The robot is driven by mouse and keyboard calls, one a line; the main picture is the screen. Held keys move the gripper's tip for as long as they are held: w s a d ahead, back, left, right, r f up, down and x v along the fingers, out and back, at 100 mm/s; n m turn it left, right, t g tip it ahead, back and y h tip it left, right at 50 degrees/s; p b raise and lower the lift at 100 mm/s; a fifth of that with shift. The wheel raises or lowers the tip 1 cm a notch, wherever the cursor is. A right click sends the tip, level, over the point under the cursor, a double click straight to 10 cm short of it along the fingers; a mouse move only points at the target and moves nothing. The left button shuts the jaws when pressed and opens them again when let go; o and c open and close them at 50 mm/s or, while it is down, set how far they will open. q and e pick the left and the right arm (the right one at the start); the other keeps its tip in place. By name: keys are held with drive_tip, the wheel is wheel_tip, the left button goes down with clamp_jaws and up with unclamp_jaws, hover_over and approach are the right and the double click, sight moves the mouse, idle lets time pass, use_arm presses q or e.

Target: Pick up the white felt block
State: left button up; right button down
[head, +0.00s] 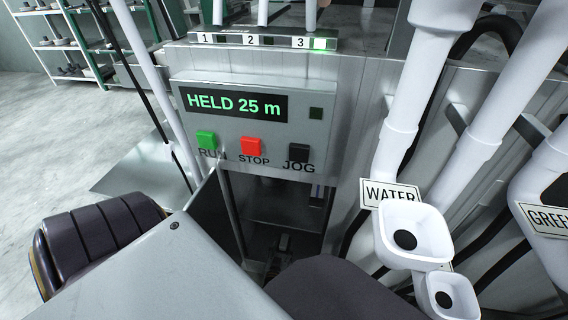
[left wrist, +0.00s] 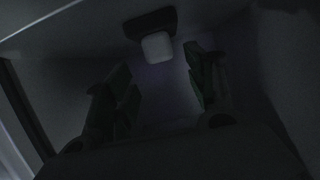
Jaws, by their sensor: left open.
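The white felt block (left wrist: 157,47) shows in the left wrist view as a small pale rounded square near the top middle. It sits against a dark mount (left wrist: 150,22) in a dim, enclosed space. My left gripper (left wrist: 160,78) is open, one finger on each side below the block, with a gap between them. The block appears ahead of the fingertips; I cannot tell the exact distance. In the head view the block is not visible, and the dark opening under the control panel (head: 262,178) is mostly shadowed. My right gripper is not seen.
The panel reads "HELD 25 m" and has a green RUN button (head: 206,139), a red STOP button (head: 251,147) and a dark JOG button (head: 299,152). White pipes and a WATER funnel (head: 412,238) crowd the right. Pale walls enclose the left gripper.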

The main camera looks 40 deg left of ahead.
sight(284, 241)
use_arm(q)
drive_tip(key=shift+w+a+f, duration=0.1)
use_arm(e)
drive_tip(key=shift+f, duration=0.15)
use_arm(q)
drive_tip(key=shift+b+x, duration=0.9)
drive_tip(key=shift+x, duration=0.1)
drive_tip(key=shift+b+x, duration=0.7)
drive_tip(key=shift+x, duration=0.4)
drive_tip(key=shift+w+a+f, duration=0.1)
drive_tip(key=shift+w+a, duration=0.15)
drive_tip(key=shift+a, duration=0.05)
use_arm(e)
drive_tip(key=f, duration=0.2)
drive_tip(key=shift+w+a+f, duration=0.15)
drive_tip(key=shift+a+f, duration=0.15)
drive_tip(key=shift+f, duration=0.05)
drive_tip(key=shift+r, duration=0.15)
use_arm(q)
drive_tip(key=shift+c, duration=1.2)
drive_tip(key=c, duration=0.9)
